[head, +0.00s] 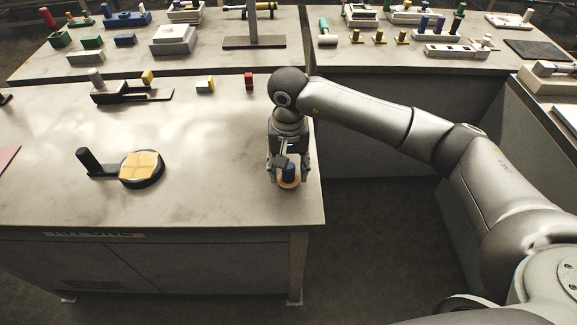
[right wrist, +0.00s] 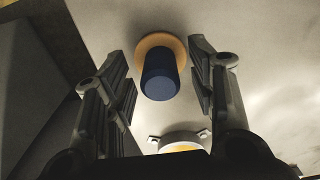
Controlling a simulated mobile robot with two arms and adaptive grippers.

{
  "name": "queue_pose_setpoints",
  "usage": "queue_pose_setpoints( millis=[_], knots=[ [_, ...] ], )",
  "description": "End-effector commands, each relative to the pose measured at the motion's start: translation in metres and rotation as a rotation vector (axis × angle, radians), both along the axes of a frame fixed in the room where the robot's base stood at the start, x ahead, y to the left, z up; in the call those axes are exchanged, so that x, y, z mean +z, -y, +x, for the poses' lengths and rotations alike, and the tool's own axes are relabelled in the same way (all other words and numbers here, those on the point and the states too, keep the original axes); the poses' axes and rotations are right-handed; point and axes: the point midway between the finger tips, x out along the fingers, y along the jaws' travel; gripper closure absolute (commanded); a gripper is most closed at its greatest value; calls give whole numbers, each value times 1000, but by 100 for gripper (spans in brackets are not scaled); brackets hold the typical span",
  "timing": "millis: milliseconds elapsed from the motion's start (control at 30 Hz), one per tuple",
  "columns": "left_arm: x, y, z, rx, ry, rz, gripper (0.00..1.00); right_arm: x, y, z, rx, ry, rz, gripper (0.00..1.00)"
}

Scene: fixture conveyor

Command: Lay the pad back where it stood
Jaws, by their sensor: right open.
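The pad is a round orange disc (head: 288,184) with a dark blue upright handle (head: 290,170). It stands on the near right part of the table top (head: 215,195). In the right wrist view the blue handle (right wrist: 158,82) points towards the camera, with the orange disc (right wrist: 146,43) behind it. My right gripper (head: 288,174) is over the pad, pointing down. Its fingers (right wrist: 162,78) are open on either side of the handle, with a visible gap on each side. Nothing is held. My left gripper is not in view.
A round dark plate (head: 158,181) with a yellow top and black handle stands on the left. A black fixture (head: 110,98), a yellow-and-white block (head: 205,86) and a red block (head: 249,81) are at the back. The table's right edge is close to the gripper. The middle is clear.

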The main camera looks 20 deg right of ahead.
Motion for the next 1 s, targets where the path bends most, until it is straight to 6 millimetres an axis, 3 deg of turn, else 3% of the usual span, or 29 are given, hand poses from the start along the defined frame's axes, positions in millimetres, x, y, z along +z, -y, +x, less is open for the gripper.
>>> queue_pose_setpoints(
  millis=[167, 600, 800, 1000],
  knots=[
    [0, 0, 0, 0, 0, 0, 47, 18, 0, 1, 1, 4, 2, 49],
    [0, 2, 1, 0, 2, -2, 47, 104, 0, 1, 0, 3, 1, 49],
    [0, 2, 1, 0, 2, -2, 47, 119, 0, 1, 0, 1, 1, 49],
    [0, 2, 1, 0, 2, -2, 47, 120, 0, 0, 0, 0, 0, 49]
  ],
)
